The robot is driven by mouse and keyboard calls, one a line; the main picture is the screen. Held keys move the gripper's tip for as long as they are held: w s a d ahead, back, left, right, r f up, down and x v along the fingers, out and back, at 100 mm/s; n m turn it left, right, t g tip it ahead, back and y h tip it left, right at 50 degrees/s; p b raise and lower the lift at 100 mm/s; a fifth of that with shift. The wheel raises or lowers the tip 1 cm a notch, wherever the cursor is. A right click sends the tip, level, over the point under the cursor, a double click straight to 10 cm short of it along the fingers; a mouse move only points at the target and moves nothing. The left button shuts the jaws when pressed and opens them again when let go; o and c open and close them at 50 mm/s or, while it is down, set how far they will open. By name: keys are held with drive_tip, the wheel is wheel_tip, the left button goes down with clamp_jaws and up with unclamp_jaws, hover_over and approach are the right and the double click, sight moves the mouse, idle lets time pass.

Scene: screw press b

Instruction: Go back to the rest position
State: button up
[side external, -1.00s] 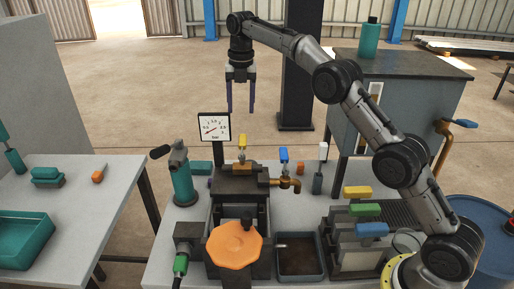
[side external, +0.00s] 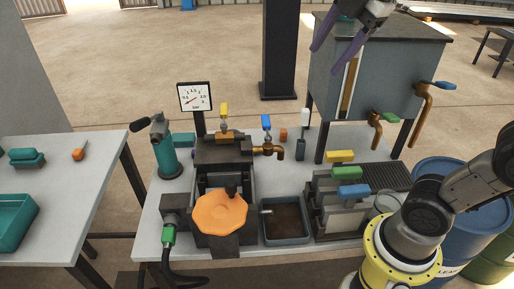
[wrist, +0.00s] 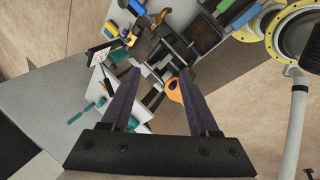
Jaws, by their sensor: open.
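My gripper (side external: 337,45) is at the top of the side view, right of centre, with its two purple fingers spread apart and nothing between them. It is high above the bench, in front of the grey tank in the picture. In the wrist view my open gripper (wrist: 160,90) points down over the bench from far off. The press (side external: 226,165) stands on the bench with its orange handwheel (side external: 220,212) at the front. The handwheel also shows in the wrist view (wrist: 173,90), near the right finger.
The grey tank (side external: 400,75) with taps stands at the back right. A pressure gauge (side external: 194,97), a teal pump bottle (side external: 163,150) and a dark tray (side external: 286,222) are around the press. Blue (side external: 445,225) and green drums stand right of the bench. A grey side table (side external: 60,200) is at left.

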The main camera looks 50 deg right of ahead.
drive_tip(key=s+f+m, duration=0.4)
drive_tip(key=f+m, duration=0.3)
drive_tip(key=m, duration=0.1)
drive_tip(key=s+f+m, duration=0.5)
drive_tip(key=f+m, duration=0.2)
drive_tip(key=f, duration=0.1)
drive_tip(key=shift+s+m+t, duration=0.3)
drive_tip(key=shift+m, duration=0.1)
drive_tip(key=shift+a, duration=0.1)
